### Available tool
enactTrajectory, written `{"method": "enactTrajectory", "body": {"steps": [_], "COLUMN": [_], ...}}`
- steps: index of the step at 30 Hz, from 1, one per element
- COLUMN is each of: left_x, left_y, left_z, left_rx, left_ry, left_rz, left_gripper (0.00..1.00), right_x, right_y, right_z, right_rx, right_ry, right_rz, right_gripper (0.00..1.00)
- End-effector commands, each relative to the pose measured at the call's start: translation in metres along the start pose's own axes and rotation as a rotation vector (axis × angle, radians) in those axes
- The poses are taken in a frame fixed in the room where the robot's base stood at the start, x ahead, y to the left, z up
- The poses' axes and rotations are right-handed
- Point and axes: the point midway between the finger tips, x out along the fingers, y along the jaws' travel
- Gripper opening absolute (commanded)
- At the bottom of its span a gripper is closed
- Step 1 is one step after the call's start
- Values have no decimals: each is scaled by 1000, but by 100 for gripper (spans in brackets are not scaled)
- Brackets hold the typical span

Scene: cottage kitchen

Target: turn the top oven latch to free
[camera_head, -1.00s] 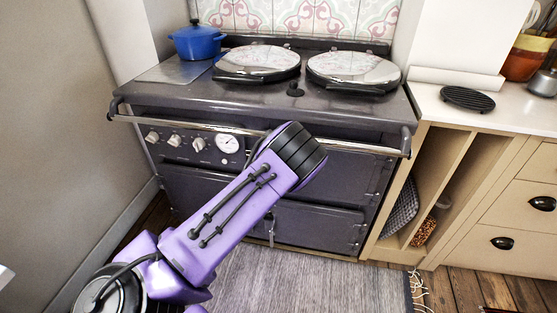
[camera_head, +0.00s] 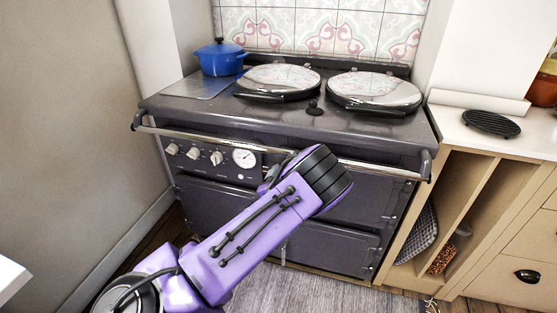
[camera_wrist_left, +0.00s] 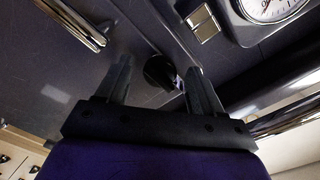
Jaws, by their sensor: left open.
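The dark range cooker (camera_head: 300,122) stands ahead in the head view. Its top oven door (camera_head: 375,192) is partly covered by my purple left arm, which hides the latch there. In the left wrist view the latch (camera_wrist_left: 159,72) is a small black rounded knob with a bright metal bit beside it, on the dark oven front. My left gripper (camera_wrist_left: 160,85) is open, with its two fingers appearing on either side of the latch. Whether they touch it, and how far away it is, I cannot tell. My right gripper is in neither view.
A chrome rail (camera_head: 185,132) runs across the cooker's front, also close by the gripper in the wrist view (camera_wrist_left: 285,88). A round gauge (camera_head: 244,157) and several knobs sit left of the arm. A blue pot (camera_head: 221,58) stands on top. A wall is at left, cabinets at right.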

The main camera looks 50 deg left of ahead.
Motion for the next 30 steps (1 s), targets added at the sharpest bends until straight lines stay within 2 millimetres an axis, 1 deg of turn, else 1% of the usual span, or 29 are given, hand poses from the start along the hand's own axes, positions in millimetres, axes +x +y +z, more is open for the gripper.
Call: {"method": "enactTrajectory", "body": {"steps": [6, 9, 12, 16, 30], "left_x": [-51, -72, -86, -94, -94], "left_y": [2, 1, 1, 0, 0], "left_z": [-1, -1, -1, -2, -2], "left_rx": [4, 4, 2, 2, 1], "left_ry": [1, 2, 2, 3, 3], "left_rz": [5, 3, 2, 1, 0], "left_gripper": [67, 67, 67, 67, 67], "right_x": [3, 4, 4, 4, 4], "right_y": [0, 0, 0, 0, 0], "right_z": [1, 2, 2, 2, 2], "right_rx": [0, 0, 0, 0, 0], "right_ry": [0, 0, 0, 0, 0], "right_rz": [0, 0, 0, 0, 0], "right_gripper": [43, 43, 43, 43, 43]}}
